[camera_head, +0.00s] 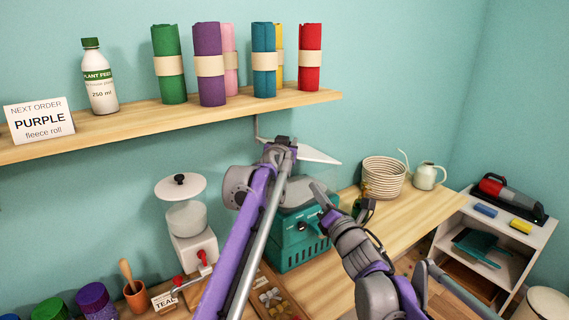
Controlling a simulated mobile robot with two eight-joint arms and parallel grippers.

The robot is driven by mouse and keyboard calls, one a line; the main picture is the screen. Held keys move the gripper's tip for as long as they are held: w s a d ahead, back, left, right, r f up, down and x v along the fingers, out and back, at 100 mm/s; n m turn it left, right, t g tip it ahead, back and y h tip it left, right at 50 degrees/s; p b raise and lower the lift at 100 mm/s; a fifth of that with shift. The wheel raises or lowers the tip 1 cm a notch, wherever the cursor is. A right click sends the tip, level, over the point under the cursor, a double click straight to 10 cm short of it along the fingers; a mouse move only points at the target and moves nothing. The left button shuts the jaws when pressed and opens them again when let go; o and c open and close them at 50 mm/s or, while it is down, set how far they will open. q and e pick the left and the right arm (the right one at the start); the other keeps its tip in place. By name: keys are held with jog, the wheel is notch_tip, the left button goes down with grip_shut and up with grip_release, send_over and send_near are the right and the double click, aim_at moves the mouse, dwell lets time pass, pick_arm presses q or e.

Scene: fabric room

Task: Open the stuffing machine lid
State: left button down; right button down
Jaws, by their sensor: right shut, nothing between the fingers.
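A white machine (195,250) with a round clear hopper stands on the counter left of centre. Its round white lid (180,187) with a black knob sits over the hopper. A teal machine (302,243) with a grey top and a dark knob stands right of it; I cannot tell which is the stuffing machine. My right gripper (319,193) is shut and empty, in front of the teal machine's upper part; I cannot tell if it touches. My left arm rises in front of the counter and hides part of the teal machine; its gripper does not show.
A wall shelf (225,109) with fabric rolls and a bottle runs above. A basket (384,177) and a pale jug (428,176) stand at the back right. The counter (410,217) is bare front right.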

pick_arm(q)
jog(key=shift+d, duration=0.1)
pick_arm(e)
jog(key=w+a+r+n+y, duration=0.3)
jog(key=w+a+n, duration=0.2)
jog(key=w+a, duration=0.3)
jog(key=shift+w+a+g, duration=0.3)
jog(key=shift+w, duration=0.55)
jog(key=shift+w+d+r+m, duration=0.1)
jog(key=shift+d+r+m, duration=0.2)
jog(key=shift+r, duration=0.4)
pick_arm(q)
jog(key=c, duration=0.6)
grip_release()
jog(key=shift+f, duration=0.1)
